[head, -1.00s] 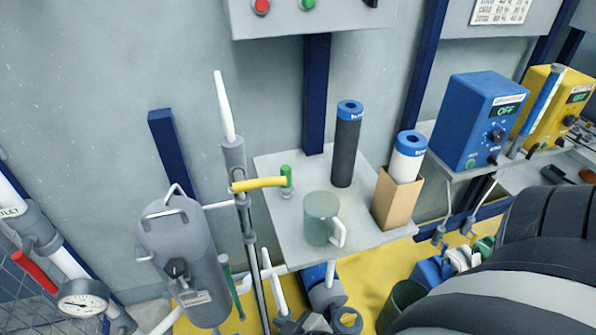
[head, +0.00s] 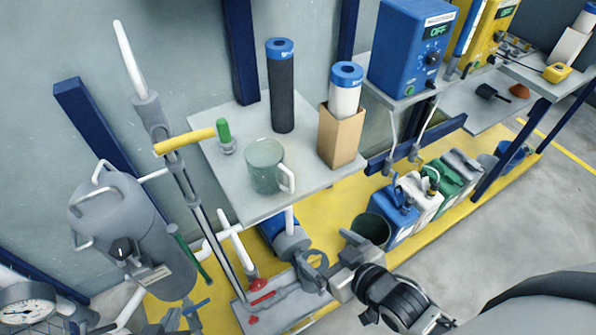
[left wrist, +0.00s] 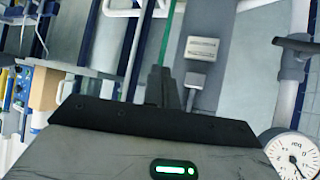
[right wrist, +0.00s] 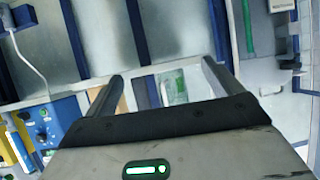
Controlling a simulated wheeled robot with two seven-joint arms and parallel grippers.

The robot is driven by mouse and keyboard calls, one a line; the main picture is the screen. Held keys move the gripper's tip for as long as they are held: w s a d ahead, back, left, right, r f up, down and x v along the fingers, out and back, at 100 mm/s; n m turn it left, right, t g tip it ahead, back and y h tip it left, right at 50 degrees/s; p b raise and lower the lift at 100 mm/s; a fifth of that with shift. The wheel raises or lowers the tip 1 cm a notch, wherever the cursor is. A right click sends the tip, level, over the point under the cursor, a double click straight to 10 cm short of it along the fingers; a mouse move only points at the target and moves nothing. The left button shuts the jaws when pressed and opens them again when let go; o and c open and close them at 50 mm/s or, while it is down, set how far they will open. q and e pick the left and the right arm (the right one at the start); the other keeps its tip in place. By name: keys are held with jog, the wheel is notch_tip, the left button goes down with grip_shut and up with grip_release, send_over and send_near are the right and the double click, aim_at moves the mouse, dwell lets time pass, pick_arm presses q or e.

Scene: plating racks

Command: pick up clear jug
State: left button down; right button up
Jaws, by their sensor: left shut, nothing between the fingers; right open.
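The clear jug (head: 264,168), greenish with a white handle, stands upright on a light grey shelf (head: 245,215). Its handle faces right and toward me. My right gripper (head: 343,259) is in the lower middle of the head view, open and empty, below and to the right of the jug and apart from it. In the right wrist view, between my open right fingers (right wrist: 160,82), a pale greenish shape that looks like the jug (right wrist: 173,87) shows farther off. My left gripper (left wrist: 167,87) is shut and empty in the left wrist view, toward a grey tank (left wrist: 205,70).
A black cylinder (head: 281,95) and a cardboard box (head: 342,142) holding a white roll (head: 346,92) stand near the jug. A yellow-handled pole (head: 185,141) rises at the shelf's left edge. Canisters (head: 396,208) stand below right. The shelf's front is clear.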

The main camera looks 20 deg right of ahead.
jog(key=w+d+r+n+t+y+b, duration=0.1)
jog(key=w+d+n+t+y+b, duration=0.1)
jog(key=w+y+b, duration=0.15)
jog(key=n+t+y+b, duration=0.1)
jog(key=y+b, duration=0.1)
send_near(280, 178)
jog(key=x, duration=0.6)
jog(key=shift+p+x, duration=0.45)
jog(key=shift+x, duration=2.2)
pick_arm(q)
jog(key=f, duration=0.1)
jog(key=d+f, duration=0.1)
jog(key=f, duration=0.1)
jog(key=shift+w+r, duration=0.1)
jog(key=shift+r, duration=0.05)
pick_arm(e)
jog(key=c, duration=1.1)
